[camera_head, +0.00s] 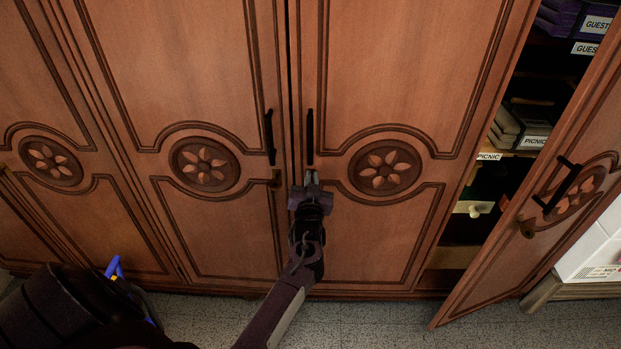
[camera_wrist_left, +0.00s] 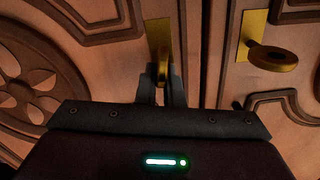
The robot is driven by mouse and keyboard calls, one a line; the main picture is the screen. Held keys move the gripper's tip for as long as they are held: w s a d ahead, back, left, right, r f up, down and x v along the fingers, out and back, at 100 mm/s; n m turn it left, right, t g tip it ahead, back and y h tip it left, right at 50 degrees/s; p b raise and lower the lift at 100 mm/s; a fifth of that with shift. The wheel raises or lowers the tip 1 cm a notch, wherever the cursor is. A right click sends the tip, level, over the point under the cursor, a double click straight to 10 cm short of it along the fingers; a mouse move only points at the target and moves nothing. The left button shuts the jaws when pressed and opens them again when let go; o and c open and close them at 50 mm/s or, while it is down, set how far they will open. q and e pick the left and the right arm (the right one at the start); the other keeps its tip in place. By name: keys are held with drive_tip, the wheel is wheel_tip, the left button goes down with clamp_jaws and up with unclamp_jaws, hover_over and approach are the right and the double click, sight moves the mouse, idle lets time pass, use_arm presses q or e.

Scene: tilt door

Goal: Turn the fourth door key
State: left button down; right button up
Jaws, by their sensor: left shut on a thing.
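A row of brown wooden cabinet doors with carved rosettes fills the head view. My left gripper (camera_head: 311,180) is at the closed door (camera_head: 400,80) just right of the central seam, below its black handle (camera_head: 310,137). In the left wrist view, my left gripper (camera_wrist_left: 162,88) is shut on a brass key (camera_wrist_left: 162,62) in a brass plate (camera_wrist_left: 158,32). The fingers cover the key's lower part. In the head view this key is hidden by the gripper. My right gripper is not in view.
A second brass key (camera_wrist_left: 272,58) is in the neighbouring closed door, also seen in the head view (camera_head: 275,179). A blue object (camera_head: 115,267) stands on the floor at lower left.

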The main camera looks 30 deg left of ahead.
use_arm(q)
drive_tip(key=shift+w+d+f+m+p, duration=0.2)
drive_tip(key=shift+m+p, duration=0.45)
drive_tip(key=shift+m, duration=1.9)
drive_tip(key=shift+w+d+f+m+p, duration=0.2)
drive_tip(key=shift+m+p, duration=0.45)
drive_tip(key=shift+m, duration=1.95)
drive_tip(key=shift+f+m+p, duration=0.3)
drive_tip(key=shift+m+p, duration=0.35)
drive_tip(key=shift+m, duration=1.9)
drive_tip(key=c, duration=1.6)
unclamp_jaws()
drive_tip(key=shift+f, duration=0.15)
drive_tip(key=shift+o, duration=0.2)
drive_tip(key=v, duration=0.7)
drive_tip(key=shift+s+d, duration=0.25)
drive_tip(key=shift+s, duration=0.05)
